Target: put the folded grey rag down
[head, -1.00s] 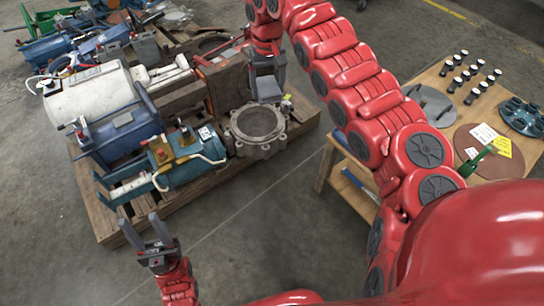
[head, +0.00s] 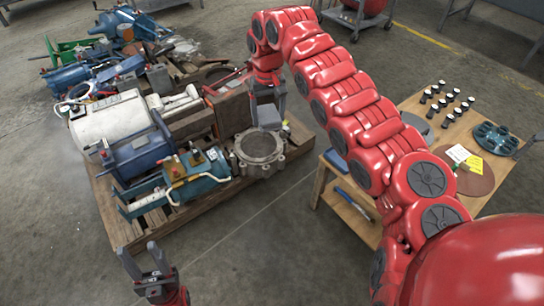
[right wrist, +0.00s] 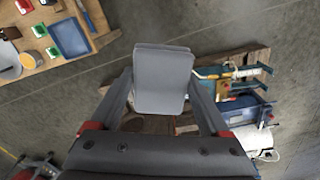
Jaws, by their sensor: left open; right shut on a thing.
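The folded grey rag (head: 268,117) is held in my right gripper (head: 268,92), over the far right part of the loaded pallet, just above the round metal ring casting (head: 260,148) in the head view. In the right wrist view the rag (right wrist: 162,78) shows as a flat grey rectangle between the two fingers of my right gripper (right wrist: 162,95). From these views I cannot tell whether the rag touches anything beneath it. My left gripper (head: 141,254) is open and empty, low at the left, over bare floor in front of the pallet.
The wooden pallet (head: 122,230) carries a white cylinder (head: 108,120), blue motors (head: 140,158) and a rusty block (head: 228,113). A wooden table (head: 350,215) at the right holds several small black-and-white pieces and a brown disc (head: 470,178). Concrete floor lies clear between pallet and table.

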